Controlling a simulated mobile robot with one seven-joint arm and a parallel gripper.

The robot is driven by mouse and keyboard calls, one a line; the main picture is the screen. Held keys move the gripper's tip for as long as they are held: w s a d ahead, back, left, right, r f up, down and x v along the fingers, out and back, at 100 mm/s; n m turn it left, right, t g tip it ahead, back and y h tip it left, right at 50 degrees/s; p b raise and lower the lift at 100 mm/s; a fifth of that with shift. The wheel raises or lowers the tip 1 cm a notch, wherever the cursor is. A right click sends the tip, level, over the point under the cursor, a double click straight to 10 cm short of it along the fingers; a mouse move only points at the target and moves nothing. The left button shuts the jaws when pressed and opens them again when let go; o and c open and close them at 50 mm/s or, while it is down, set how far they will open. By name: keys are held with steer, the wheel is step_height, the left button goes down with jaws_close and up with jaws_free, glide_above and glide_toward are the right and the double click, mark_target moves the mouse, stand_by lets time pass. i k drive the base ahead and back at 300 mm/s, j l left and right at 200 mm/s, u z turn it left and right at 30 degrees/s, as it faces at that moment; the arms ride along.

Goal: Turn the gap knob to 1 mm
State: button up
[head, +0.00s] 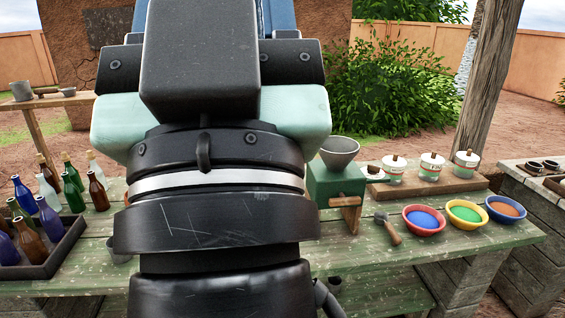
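A green box-shaped mill (325,185) with a grey funnel hopper (339,152) on top stands on the green plank table, just right of my arm. My arm's dark links fill the middle of the picture and hide the mill's left side. A wooden piece (345,201) sticks out at the mill's front. A small pale round part with a dark top (373,173) shows at the mill's right side; I cannot tell whether it is the gap knob. No scale or marking can be read. My gripper's fingers do not show.
Bowls of blue (424,219), green (467,214) and orange (506,208) powder stand at the right, with a wooden-handled tool (387,228) beside them. Lidded white jars (431,167) stand behind on a board. Several bottles (48,218) and a dark tray (62,250) are at the left.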

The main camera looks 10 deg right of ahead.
mark_target(372, 168)
steer(key=i+z, duration=0.55)
steer(key=z, duration=0.15)
steer(key=i+z, duration=0.35)
steer(key=i+j, duration=0.4)
steer(key=i, duration=0.2)
steer(key=i+j+z, duration=0.15)
steer(key=i+j, duration=0.25)
steer(key=i, duration=0.25)
